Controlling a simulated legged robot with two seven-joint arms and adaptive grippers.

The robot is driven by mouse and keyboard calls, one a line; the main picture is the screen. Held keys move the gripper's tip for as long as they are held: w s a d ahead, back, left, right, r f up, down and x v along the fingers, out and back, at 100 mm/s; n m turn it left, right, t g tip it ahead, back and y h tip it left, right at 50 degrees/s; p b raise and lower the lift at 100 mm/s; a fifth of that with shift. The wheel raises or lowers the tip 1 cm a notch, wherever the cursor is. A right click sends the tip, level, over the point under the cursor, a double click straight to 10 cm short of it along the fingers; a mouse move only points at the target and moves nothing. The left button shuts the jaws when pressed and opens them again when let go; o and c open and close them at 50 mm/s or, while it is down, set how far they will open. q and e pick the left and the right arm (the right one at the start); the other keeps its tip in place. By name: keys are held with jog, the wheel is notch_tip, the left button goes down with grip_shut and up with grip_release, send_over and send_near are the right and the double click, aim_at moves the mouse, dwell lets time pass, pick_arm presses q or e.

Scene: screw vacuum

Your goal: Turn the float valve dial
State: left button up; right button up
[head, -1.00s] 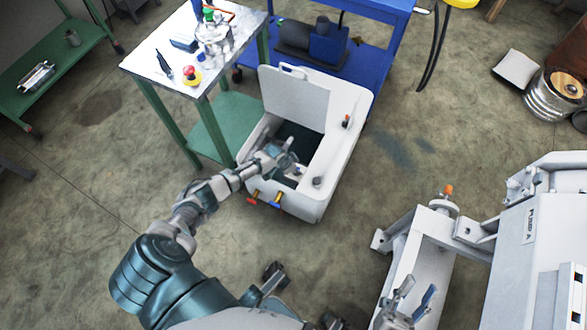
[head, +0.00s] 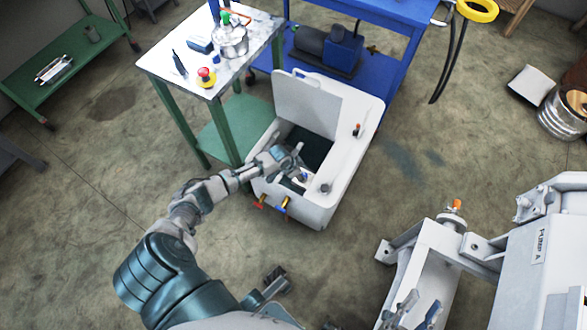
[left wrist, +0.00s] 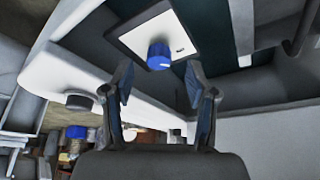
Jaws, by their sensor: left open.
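The blue dial (left wrist: 159,56) sits on a white plate (left wrist: 128,37) inside the open white tank (head: 347,130). In the head view the dial area is small and partly hidden by my left gripper. My left gripper (head: 292,160) reaches over the tank's opening from the left. In the left wrist view its two fingers (left wrist: 160,84) are apart and empty, with the dial beyond and between their tips, not touched as far as I can tell. My right gripper (head: 416,308) is at the bottom of the head view, fingers apart and empty, away from the tank.
The tank's raised lid (head: 307,102) stands behind the opening. A green-legged table (head: 215,82) with tools and a blue cart (head: 376,75) stand close behind the tank. Red and yellow-blue valves (head: 272,205) stick out in front. Pump A (head: 540,250) is at the lower right.

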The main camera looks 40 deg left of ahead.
pick_arm(q)
jog(key=v, duration=0.8)
jog(key=shift+a, duration=0.15)
jog(key=shift+s, duration=0.1)
